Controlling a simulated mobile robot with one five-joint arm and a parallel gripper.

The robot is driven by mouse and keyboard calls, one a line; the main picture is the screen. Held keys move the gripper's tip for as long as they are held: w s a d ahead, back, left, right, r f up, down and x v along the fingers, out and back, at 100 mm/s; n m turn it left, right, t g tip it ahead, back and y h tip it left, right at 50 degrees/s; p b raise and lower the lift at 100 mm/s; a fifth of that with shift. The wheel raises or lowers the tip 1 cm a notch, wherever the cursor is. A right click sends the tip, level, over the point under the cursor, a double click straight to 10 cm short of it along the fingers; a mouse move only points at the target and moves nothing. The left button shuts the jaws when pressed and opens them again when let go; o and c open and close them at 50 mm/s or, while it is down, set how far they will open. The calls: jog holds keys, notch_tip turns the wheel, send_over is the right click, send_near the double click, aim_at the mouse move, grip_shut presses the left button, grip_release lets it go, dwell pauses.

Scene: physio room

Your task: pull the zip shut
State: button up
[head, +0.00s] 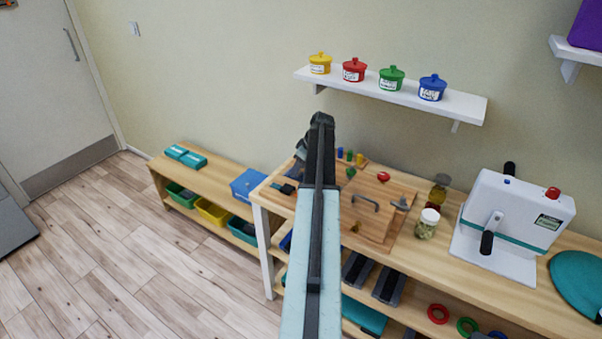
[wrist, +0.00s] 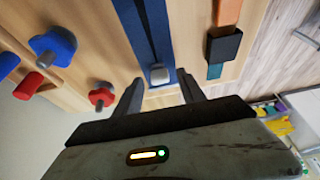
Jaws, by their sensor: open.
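The zip is a dark blue strip (wrist: 148,28) on a wooden board (wrist: 95,25) in the wrist view. A small pale grey slider or pull tab (wrist: 158,75) sits at its lower visible end. My gripper (wrist: 159,79) is open, with one finger on each side of the tab and visible gaps between them. Contact with the board cannot be told. In the head view my gripper (head: 319,122) is seen from behind, and my arm hides the zip. The wooden activity board (head: 388,193) lies on the bench there.
An orange strap with a black buckle (wrist: 224,45) is right of the zip. Blue (wrist: 53,46) and red (wrist: 101,96) knobs are left of it. A jar (head: 427,223) and a white machine (head: 513,213) stand right on the bench. A shelf (head: 400,95) holds coloured pots.

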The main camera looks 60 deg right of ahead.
grip_shut()
dwell(1.4)
